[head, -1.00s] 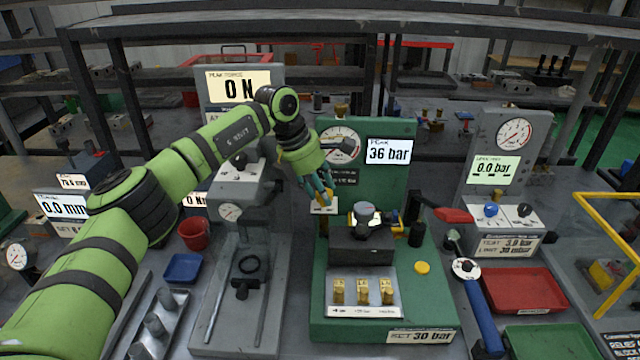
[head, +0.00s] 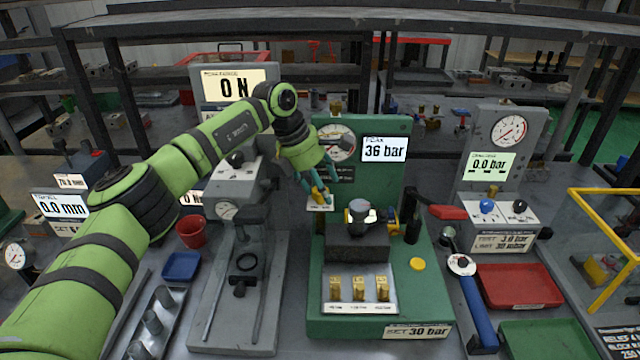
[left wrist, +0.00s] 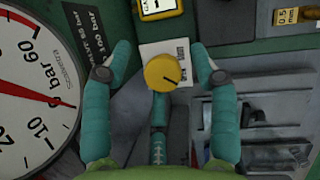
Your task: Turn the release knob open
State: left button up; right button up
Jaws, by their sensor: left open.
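The release knob is a round yellow knob with a dark line across its face; it shows in the left wrist view (left wrist: 163,72), in front of a white label. My left gripper (left wrist: 161,62) is open, with one teal finger on each side of the knob and visible gaps on both sides. In the head view my left gripper (head: 322,194) reaches down at the left side of the green test stand (head: 400,128), below its gauge. There the fingers mostly hide the knob. My right gripper is not in view.
The stand's gauge (left wrist: 30,95) is close beside the left finger. A dark valve block (head: 358,243) sits on the stand to the gripper's right, with a black lever (head: 412,222) beyond it. A grey press (head: 240,230) stands to the left.

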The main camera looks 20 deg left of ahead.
pick_arm(q)
jog(key=shift+a, duration=0.2)
jog(key=shift+a+r, duration=0.15)
jog(key=shift+r, duration=0.1)
jog(key=v, duration=1.1)
jog(key=shift+d+r, duration=0.2)
jog(key=shift+r, duration=0.1)
jog(key=shift+s, duration=0.1)
